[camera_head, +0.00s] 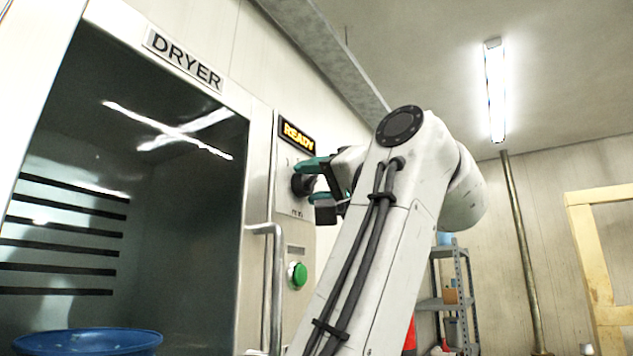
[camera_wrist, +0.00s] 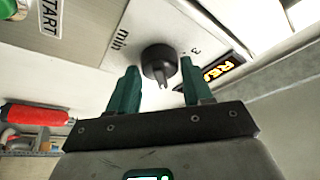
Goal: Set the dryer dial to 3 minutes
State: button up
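The dryer (camera_head: 258,160) is a steel cabinet with a glass front and a DRYER label. Its dark round dial (camera_head: 300,184) sits on the panel below a display (camera_head: 297,137) reading READY. In the wrist view the dial (camera_wrist: 160,62) has a pointer-like grip, with "min" and a "3" marked beside it. My gripper (camera_head: 314,180) is at the panel in front of the dial. In the wrist view my gripper (camera_wrist: 160,85) has its two green fingers apart, on either side of the dial. Contact with the dial is not clear.
A green button (camera_head: 297,275) is below the dial, with a START label (camera_wrist: 44,15) in the wrist view. A vertical door handle (camera_head: 272,285) stands out left of the button. A blue tub (camera_head: 88,342) is at lower left. A shelf rack (camera_head: 452,290) stands behind.

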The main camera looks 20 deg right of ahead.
jog(key=c, duration=0.6)
jog(key=shift+c, duration=0.2)
jog(key=shift+f+n+b, duration=0.1)
jog(key=shift+n+b, duration=0.2)
jog(key=n+y+b, duration=0.1)
jog(key=n+b, duration=0.1)
jog(key=n, duration=0.1)
jog(key=shift+d+f+y, duration=0.1)
jog(key=shift+y, duration=0.2)
jog(key=n+g+y, duration=0.1)
jog(key=n+y, duration=0.1)
jog(key=n, duration=0.2)
jog(key=n+g+y+b, duration=0.1)
jog(key=n+y, duration=0.1)
jog(key=n, duration=0.3)
jog(key=n+g+y, duration=0.1)
jog(key=n+y, duration=0.1)
jog(key=n, duration=0.2)
jog(key=shift+w+d+r+n, duration=0.1)
jog(key=shift+r+n, duration=0.15)
jog(key=shift+n, duration=0.05)
jog(key=n+g+y+p, duration=0.1)
jog(key=n+g, duration=0.1)
jog(key=n, duration=0.2)
jog(key=shift+r+n, duration=0.1)
jog(key=shift+n, duration=0.3)
jog(key=shift+n+g+y+p, duration=0.55)
jog(key=shift+n+g, duration=0.45)
jog(key=shift+n, duration=0.7)
